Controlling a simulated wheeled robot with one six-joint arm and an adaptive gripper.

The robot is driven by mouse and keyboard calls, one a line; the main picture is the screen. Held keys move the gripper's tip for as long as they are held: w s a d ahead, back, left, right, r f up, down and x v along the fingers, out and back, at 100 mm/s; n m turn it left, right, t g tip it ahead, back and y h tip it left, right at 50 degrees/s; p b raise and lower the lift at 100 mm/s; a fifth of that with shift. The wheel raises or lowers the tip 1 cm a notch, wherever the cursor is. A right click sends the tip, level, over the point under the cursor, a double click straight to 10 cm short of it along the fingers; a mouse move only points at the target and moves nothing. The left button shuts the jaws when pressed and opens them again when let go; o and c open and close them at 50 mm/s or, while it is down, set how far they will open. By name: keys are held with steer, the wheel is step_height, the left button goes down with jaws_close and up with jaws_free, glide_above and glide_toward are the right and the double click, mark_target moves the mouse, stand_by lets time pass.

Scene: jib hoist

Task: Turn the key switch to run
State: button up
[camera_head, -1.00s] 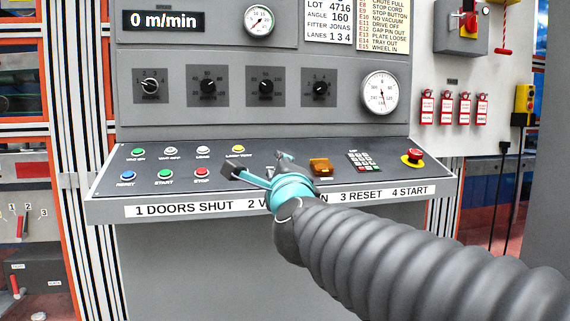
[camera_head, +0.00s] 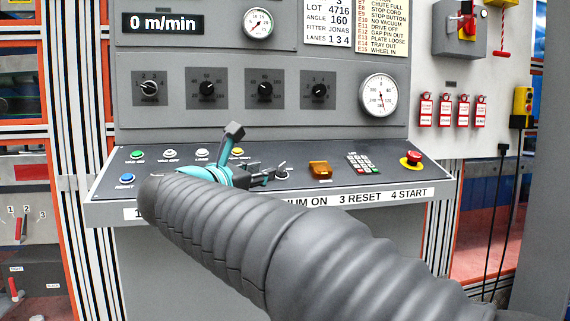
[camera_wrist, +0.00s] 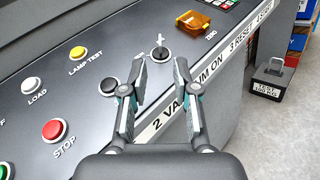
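My gripper (camera_head: 252,156) is open and empty, to the left of the key in the head view. It also shows in the wrist view (camera_wrist: 160,70), with its left finger close to a black knob (camera_wrist: 108,87). The key's position marks are too small to read.
An orange flip cover (camera_head: 320,170), a keypad (camera_head: 364,163) and a red emergency button (camera_head: 411,158) are to the right of the key. The red STOP button (camera_wrist: 54,129) and yellow LAMP TEST button (camera_wrist: 78,53) are left of my fingers. My arm hides part of the console front.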

mark_target(283, 164)
steer(key=p+x, duration=0.1)
steer(key=x, duration=0.9)
steer(key=shift+c, duration=0.3)
jaws_close()
